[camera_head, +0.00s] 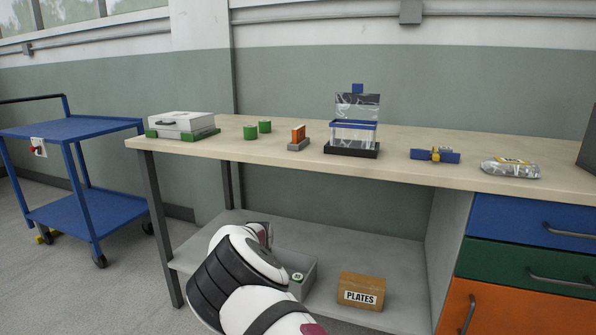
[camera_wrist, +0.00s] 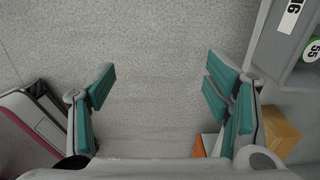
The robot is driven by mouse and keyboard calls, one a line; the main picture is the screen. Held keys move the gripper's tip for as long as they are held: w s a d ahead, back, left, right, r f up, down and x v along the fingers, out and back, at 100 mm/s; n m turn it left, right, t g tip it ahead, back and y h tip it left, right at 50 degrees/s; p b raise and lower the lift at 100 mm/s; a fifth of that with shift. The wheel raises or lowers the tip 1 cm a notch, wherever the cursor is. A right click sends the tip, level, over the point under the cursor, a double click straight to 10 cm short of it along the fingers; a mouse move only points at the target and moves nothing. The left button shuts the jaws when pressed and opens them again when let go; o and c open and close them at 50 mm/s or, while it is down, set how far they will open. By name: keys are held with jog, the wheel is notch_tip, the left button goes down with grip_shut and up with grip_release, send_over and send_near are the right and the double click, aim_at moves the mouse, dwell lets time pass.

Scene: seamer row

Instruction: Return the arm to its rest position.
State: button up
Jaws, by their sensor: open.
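My gripper (camera_wrist: 158,90) shows in the wrist view with its two teal-padded fingers wide apart. Nothing is between them, only the speckled grey floor (camera_wrist: 150,45) beyond. In the head view my white and black arm reaches up from the bottom centre in front of the bench's lower shelf. The gripper itself is hidden in the head view.
The workbench (camera_head: 400,165) carries a white case (camera_head: 182,121), green cylinders (camera_head: 250,132), a clear-walled fixture (camera_head: 352,133), a blue part (camera_head: 434,155) and a silver bag (camera_head: 511,168). A blue cart (camera_head: 85,205) stands left.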

jog(key=s+d+r+n+y, duration=0.1)
jog(key=s+d+r, duration=0.1)
jog(key=d+r, duration=0.45)
jog(key=s+d+r+n+y, duration=0.1)
jog(key=s+d+r+n, duration=0.15)
jog(key=r, duration=0.75)
jog(key=s+d+r+n+g+y, duration=0.1)
jog(key=s+d+r+n, duration=0.2)
jog(key=s+d+r, duration=0.3)
jog(key=s+d+r+n+y, duration=0.1)
jog(key=s+d+r+n, duration=0.15)
jog(key=s+r, duration=0.55)
jog(key=s+d+r+n, duration=0.3)
jog(key=s, duration=0.4)
jog(key=s+d+r+n, duration=0.3)
jog(key=s, duration=0.5)
jog(key=s+d+f+n+t+h, duration=0.1)
jog(key=s+d+f+n+h, duration=0.15)
jog(key=s, duration=0.55)
jog(key=s+d+f+n+h, duration=0.1)
jog(key=s+d+n+h, duration=0.2)
jog(key=s, duration=0.6)
notch_tip(320, 180, up, 36)
jog(key=n+t+y+p, duration=0.1)
jog(key=t+p, duration=0.3)
jog(key=p, duration=3)
jog(key=shift+w+d, duration=0.2)
jog(key=shift+w, duration=0.05)
